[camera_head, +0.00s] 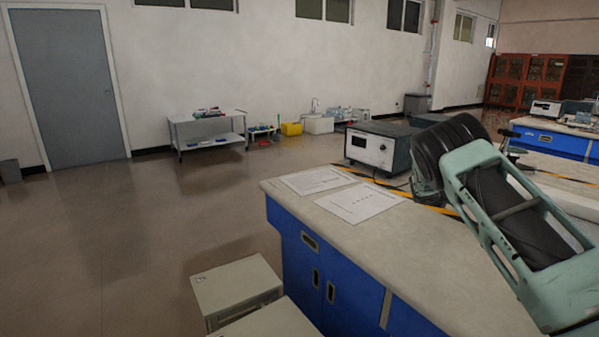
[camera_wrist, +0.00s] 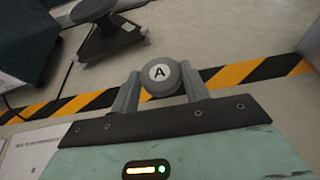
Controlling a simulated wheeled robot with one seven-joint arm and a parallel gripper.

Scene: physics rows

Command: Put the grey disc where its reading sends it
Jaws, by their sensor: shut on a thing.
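The grey disc (camera_wrist: 161,66) shows in the wrist view with a white round label bearing a black letter A. My gripper (camera_wrist: 160,84) is shut on it, one grey finger on each side. The disc is held in front of the benchtop with the yellow-black striped tape behind it in the picture. In the head view my arm covers the right part of the bench, and I cannot make out the disc or the fingertips there. A display instrument (camera_head: 378,146) stands on the bench. Two printed sheets (camera_head: 317,180) (camera_head: 359,204) lie before it; their text is too small to read.
A dark stand with a round top (camera_wrist: 108,36) is beyond the tape in the wrist view. Striped tape (camera_wrist: 240,75) crosses the bench (camera_head: 390,235). Pale boxes (camera_head: 236,287) stand on the floor beside it.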

